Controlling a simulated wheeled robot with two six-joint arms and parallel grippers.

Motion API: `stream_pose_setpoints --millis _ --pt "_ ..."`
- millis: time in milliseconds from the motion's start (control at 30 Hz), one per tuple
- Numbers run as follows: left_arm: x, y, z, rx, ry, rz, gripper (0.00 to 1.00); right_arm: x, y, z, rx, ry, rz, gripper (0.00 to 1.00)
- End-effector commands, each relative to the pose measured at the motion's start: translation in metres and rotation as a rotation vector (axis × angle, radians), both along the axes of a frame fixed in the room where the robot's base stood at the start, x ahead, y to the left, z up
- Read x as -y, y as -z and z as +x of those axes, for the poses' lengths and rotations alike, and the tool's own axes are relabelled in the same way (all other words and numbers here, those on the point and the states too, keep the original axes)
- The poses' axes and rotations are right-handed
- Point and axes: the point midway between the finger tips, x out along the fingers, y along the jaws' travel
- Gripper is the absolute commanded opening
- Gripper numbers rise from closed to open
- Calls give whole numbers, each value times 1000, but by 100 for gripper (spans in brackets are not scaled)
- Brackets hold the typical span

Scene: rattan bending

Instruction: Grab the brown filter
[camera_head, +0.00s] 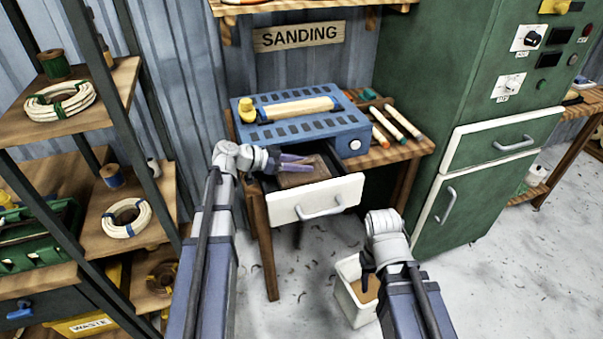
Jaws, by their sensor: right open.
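The brown filter (308,176) is a flat brown block inside the pulled-out white drawer (318,198) below the blue sanding machine. My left gripper (311,162) reaches in from the left over the drawer, with its fingers at the far left part of the filter. Its fingers overlap the filter in the picture, and I cannot tell whether they touch it or hold it. My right gripper (367,279) is open and points down by the white bin on the floor.
The blue sanding machine (300,130) stands on a wooden table with several sticks at its right. The white bin (350,305) holds something brown. A green cabinet (480,100) stands at the right, and a shelf rack (110,100) at the left. Grey floor is open at the right.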

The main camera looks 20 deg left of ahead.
Motion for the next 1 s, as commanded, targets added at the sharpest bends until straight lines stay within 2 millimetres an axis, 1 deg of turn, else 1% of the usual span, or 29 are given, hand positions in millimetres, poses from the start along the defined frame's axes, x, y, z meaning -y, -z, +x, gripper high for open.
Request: stream_pose_setpoints --millis 33,200,300,1000 --pt "0 0 0 0 0 0 29 0 0 0 0 0 0 50" --pt "0 0 0 0 0 0 10 0 0 0 0 0 0 50" --pt "0 0 0 0 0 0 0 0 0 0 0 0 0 50" --pt "0 -2 0 1 0 -1 0 0 -2 0 0 0 0 50"
